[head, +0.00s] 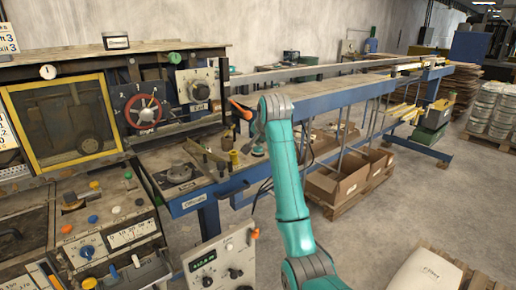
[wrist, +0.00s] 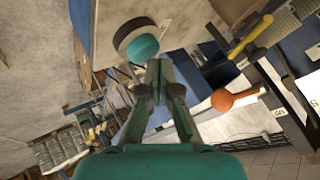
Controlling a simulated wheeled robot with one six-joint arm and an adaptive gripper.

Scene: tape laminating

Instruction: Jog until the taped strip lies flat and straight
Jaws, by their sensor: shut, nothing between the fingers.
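My gripper (wrist: 157,68) shows in the wrist view with its fingers together and nothing between them. Just beyond and above the fingertips is a round teal-and-black knob (wrist: 142,45); I cannot tell whether they touch. An orange handle (wrist: 225,100) and a yellow handle (wrist: 250,37) lie to its right. In the head view my arm rises in front of the bench and the gripper cannot be made out. A long, pale narrow strip or rail (head: 310,70) runs along the blue bench (head: 340,97). I cannot tell whether it is the taped strip, nor whether it lies flat.
A red handwheel (head: 144,110) and a grey dial box (head: 199,86) stand at the back left. A control box with a display (head: 218,265) is at front centre, near my arm. Cardboard boxes (head: 337,187) sit under the bench. Open floor lies to the right.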

